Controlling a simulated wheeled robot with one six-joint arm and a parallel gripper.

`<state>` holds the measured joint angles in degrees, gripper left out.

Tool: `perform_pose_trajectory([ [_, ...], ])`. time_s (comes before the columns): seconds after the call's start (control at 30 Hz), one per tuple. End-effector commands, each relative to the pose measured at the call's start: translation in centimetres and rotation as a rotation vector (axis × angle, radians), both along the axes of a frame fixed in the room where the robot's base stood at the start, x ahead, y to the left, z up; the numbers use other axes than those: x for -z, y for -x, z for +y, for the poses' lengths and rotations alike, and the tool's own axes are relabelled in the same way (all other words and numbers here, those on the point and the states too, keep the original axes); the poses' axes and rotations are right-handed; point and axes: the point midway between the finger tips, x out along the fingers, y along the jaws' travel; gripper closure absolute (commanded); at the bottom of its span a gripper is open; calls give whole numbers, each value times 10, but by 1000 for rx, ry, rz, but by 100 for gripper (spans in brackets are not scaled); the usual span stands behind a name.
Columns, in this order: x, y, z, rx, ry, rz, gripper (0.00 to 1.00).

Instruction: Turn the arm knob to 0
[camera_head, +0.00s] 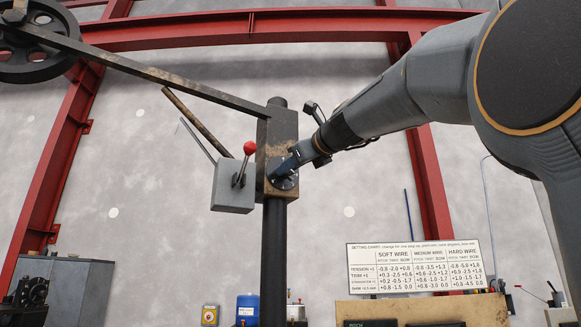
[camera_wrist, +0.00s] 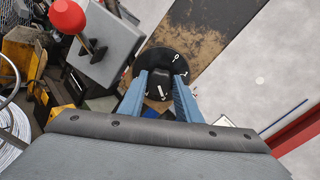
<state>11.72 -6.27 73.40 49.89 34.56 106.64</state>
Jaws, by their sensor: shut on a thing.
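The arm knob (camera_wrist: 160,84) is a small black grip on a round black dial (camera_wrist: 165,58) with white marks, one of which looks like a 0 at the upper right. A white line shows on the knob's near side; I cannot tell which mark it points to. My gripper (camera_wrist: 161,77) has its two blue-grey fingers shut on the knob, one on each side. In the head view my gripper (camera_head: 289,164) meets the dial (camera_head: 282,180) on the worn metal block (camera_head: 277,133) atop the black post. The fingers hide part of the dial there.
A grey box with a red-ball lever (camera_head: 249,148) sits close left of the block. A long bar (camera_head: 150,70) runs up left to a wheel. A setting chart (camera_head: 414,268) stands lower right. Red beams frame the pale wall. Open space lies right of the post.

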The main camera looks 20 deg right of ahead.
Motion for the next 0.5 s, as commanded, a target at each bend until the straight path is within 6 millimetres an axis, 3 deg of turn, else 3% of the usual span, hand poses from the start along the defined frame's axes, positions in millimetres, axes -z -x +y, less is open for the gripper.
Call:
perform_pose_trajectory([
  [0.5, 1, 0, 2, -1, 477, -74, 92],
])
